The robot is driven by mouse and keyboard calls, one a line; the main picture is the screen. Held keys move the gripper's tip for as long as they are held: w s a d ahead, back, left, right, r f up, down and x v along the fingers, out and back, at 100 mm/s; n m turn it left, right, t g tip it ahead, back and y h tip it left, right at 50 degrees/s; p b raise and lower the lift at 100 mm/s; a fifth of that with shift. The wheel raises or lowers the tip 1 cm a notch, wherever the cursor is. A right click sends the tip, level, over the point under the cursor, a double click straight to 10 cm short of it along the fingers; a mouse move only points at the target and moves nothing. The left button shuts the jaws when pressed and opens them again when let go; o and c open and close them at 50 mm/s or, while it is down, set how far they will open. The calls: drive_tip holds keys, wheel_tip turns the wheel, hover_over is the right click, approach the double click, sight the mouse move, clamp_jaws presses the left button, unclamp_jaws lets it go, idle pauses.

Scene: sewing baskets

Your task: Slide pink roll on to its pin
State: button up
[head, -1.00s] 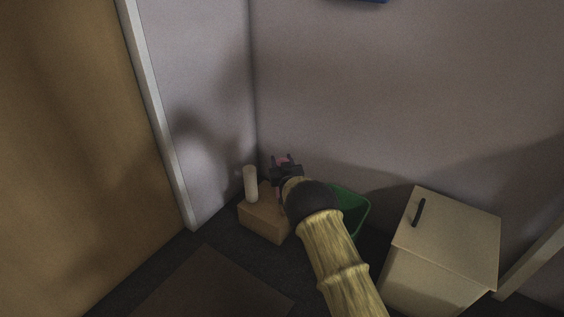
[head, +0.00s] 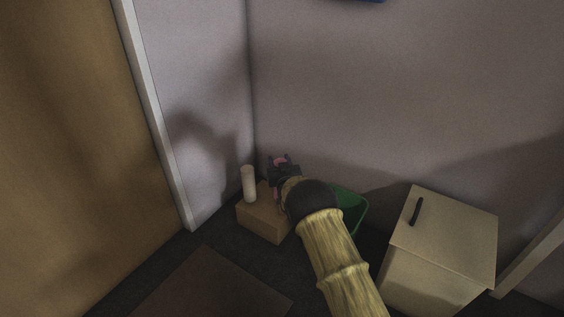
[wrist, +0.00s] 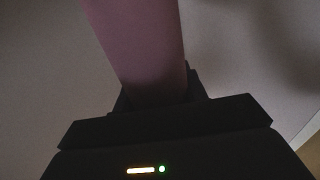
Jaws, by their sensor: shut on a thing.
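The pink roll (head: 280,161) shows only in part at the far end of my arm in the head view. It fills the upper middle of the wrist view (wrist: 140,45), running up out of the picture. My gripper (head: 282,168) is shut on the pink roll, above and beside a tan wooden block (head: 262,222). A pale cream roll (head: 249,184) stands upright on the block's left part. No bare pin can be made out; my gripper and arm hide the block's right part.
A green bin (head: 355,207) stands behind my arm. A cream cabinet (head: 445,235) with a black handle is at right. Walls meet in a corner close behind the block. A brown mat (head: 210,285) lies on the dark floor in front.

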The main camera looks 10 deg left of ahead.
drive_tip(key=shift+a, duration=0.1)
idle(0.3)
drive_tip(key=shift+f+b, duration=0.35)
drive_tip(key=shift+f, duration=0.15)
drive_tip(key=shift+f+b, duration=2.9)
drive_tip(key=shift+f, duration=1.85)
drive_tip(key=o, duration=1.4)
drive_tip(key=shift+d, duration=0.2)
